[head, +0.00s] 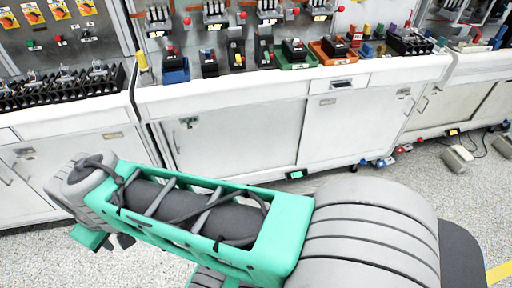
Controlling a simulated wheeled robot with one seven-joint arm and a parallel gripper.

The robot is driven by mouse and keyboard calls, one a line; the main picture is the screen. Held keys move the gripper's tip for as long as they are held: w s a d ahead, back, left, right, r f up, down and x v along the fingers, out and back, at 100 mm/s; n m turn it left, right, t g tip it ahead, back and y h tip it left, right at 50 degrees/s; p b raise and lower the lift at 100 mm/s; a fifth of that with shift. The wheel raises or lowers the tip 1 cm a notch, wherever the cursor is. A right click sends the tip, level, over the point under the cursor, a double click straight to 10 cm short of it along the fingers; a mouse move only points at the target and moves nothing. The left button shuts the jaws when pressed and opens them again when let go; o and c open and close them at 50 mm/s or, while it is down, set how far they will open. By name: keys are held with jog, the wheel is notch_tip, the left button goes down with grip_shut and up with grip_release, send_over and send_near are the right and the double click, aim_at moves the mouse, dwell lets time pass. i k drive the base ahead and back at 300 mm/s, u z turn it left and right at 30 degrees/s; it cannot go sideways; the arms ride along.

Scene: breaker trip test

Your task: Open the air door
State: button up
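No part in the head view is clearly marked as the air door. White cabinet doors line the bench front: a wide middle door (245,128) with a handle at its left, a right door (352,130), and a left door (35,165) with a slanted handle. They look closed. My gripper (108,241) hangs at the lower left, in front of the left cabinets and apart from them. Only its green body and dark tips show below my wrist, so its opening is unclear. My arm hides the floor and the cabinet bottoms behind it.
Breakers and switches stand on the bench top, some in a green tray (297,65) and an orange tray (322,58). A terminal block (60,90) lies at left. Small parts and a grey pedal (458,158) lie on the floor at right. Speckled floor is free in front.

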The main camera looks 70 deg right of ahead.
aim_at(223, 145)
jog(key=z, duration=0.05)
jog(key=i, duration=0.4)
jog(key=z, duration=1.7)
jog(key=k, duration=0.6)
jog(key=u, duration=1.15)
jog(key=i, duration=0.65)
jog(key=u, duration=0.45)
